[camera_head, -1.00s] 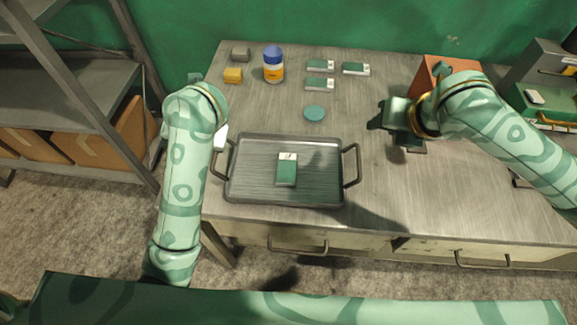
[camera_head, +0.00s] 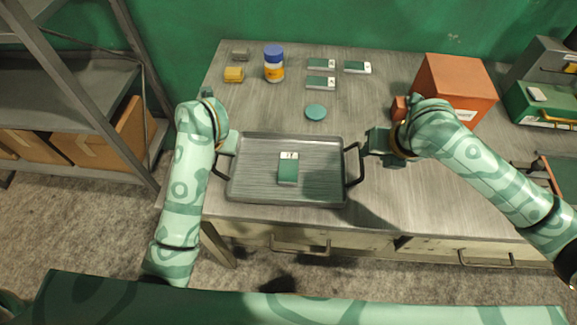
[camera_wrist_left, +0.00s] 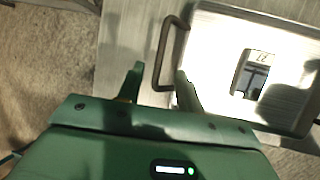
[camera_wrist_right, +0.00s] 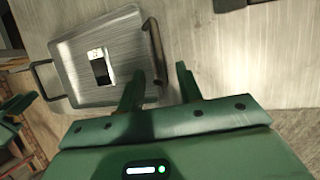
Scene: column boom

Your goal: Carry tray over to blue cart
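The grey metal tray (camera_head: 250,180) lies on the workbench, with a handle at each side and a green-and-white box (camera_head: 288,170) on it. My left gripper (camera_head: 226,146) is at the tray's left handle. In the left wrist view its fingers (camera_wrist_left: 158,88) are open, with the handle (camera_wrist_left: 165,50) reaching between them. My right gripper (camera_head: 372,143) is beside the right handle. In the right wrist view its fingers (camera_wrist_right: 158,85) are open, with the handle (camera_wrist_right: 156,55) just ahead, between them. I cannot tell whether either touches its handle. No blue cart shows.
The workbench (camera_head: 290,225) also carries a bottle (camera_head: 273,65), a yellow block (camera_head: 233,75), a teal disc (camera_head: 316,112), several small boxes (camera_head: 320,83) and an orange box (camera_head: 455,85). A green case (camera_head: 540,105) stands far right. A shelf rack (camera_head: 70,90) stands left.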

